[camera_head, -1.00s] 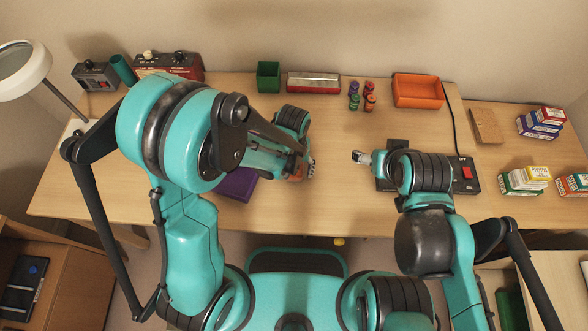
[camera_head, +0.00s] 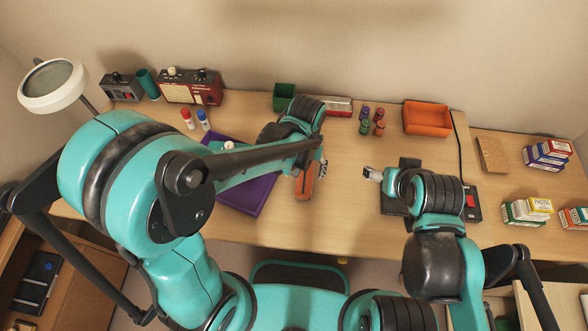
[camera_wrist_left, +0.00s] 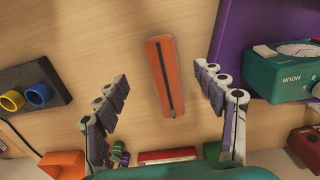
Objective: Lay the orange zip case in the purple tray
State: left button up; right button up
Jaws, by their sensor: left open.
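The orange zip case (camera_head: 304,183) lies flat on the desk, just right of the purple tray (camera_head: 252,197). In the left wrist view the case (camera_wrist_left: 161,70) shows whole, with a dark zip along it. My left gripper (camera_head: 318,172) is open above the case, its fingers on either side and apart from it. The purple tray (camera_wrist_left: 232,32) is at the upper right of the wrist view. My left arm hides part of the tray in the head view. My right gripper (camera_head: 372,173) is over the desk to the right; its jaw opening is unclear.
A teal timer-like object (camera_wrist_left: 285,72) appears at the tray in the wrist view. A dark box with yellow and blue rings (camera_wrist_left: 28,95) is left there. An orange bin (camera_head: 427,118), small bottles (camera_head: 372,121) and a green bin (camera_head: 285,97) stand at the back.

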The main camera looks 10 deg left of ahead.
pick_arm(q)
jog(key=s+a+r+t, duration=0.2)
jog(key=a+r+t, duration=0.1)
jog(key=a+r, duration=0.3)
jog(key=s+a+r+t, duration=0.3)
jog(key=a+r, duration=0.3)
jog(key=a, duration=0.3)
jog(key=shift+a+r+t, duration=0.3)
jog(key=shift+r+t, duration=0.1)
jog(key=shift+t, duration=0.3)
jog(key=shift+o, duration=0.5)
